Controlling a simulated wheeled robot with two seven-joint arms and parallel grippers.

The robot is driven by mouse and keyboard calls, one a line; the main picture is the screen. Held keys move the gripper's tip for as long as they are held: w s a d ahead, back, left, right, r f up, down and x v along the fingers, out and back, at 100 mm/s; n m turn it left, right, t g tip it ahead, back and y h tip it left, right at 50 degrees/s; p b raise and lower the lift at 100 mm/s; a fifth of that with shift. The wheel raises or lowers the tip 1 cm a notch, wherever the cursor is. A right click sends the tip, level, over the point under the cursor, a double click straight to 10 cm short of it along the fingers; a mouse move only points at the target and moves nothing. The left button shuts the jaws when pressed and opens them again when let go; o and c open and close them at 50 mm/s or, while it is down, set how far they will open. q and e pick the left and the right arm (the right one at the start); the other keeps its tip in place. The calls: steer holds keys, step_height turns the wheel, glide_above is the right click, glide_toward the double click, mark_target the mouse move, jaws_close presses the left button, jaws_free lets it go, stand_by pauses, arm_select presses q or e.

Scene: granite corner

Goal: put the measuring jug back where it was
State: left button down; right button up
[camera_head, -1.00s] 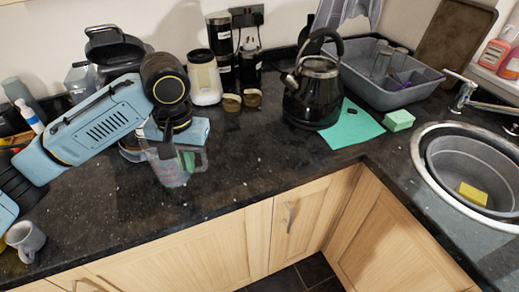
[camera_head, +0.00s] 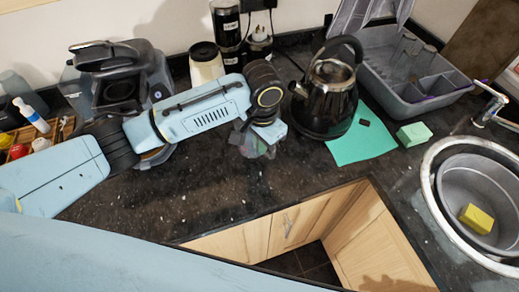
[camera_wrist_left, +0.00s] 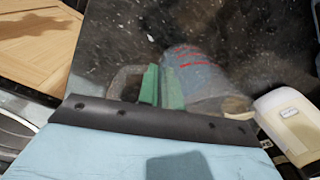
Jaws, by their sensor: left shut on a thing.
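The measuring jug (camera_head: 265,148) is clear with red markings. In the head view it is mostly hidden behind my left gripper (camera_head: 254,140), close to the black kettle. In the left wrist view the jug (camera_wrist_left: 200,80) shows its red marks and a clear handle at its left. My left gripper's green fingers (camera_wrist_left: 162,86) are shut on the jug at the handle side. Whether the jug touches the worktop cannot be told. My right gripper is not in view.
The black kettle (camera_head: 326,98) stands just right of the jug, by a green cloth (camera_head: 360,140) and a green sponge (camera_head: 413,134). A cream canister (camera_head: 206,66) stands behind my left arm. The dark worktop (camera_head: 200,205) is clear in front.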

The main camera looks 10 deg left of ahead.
arm_select(q)
steer(key=shift+s+f, duration=0.1)
steer(key=shift+f, duration=0.7)
step_height(320, 180, down, 4)
steer(key=shift+r, duration=0.2)
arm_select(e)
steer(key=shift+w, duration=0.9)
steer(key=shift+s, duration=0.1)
arm_select(q)
steer(key=c, duration=2)
jaws_free()
steer(key=shift+f, duration=0.1)
steer(key=o, duration=0.4)
steer(key=shift+o, duration=0.2)
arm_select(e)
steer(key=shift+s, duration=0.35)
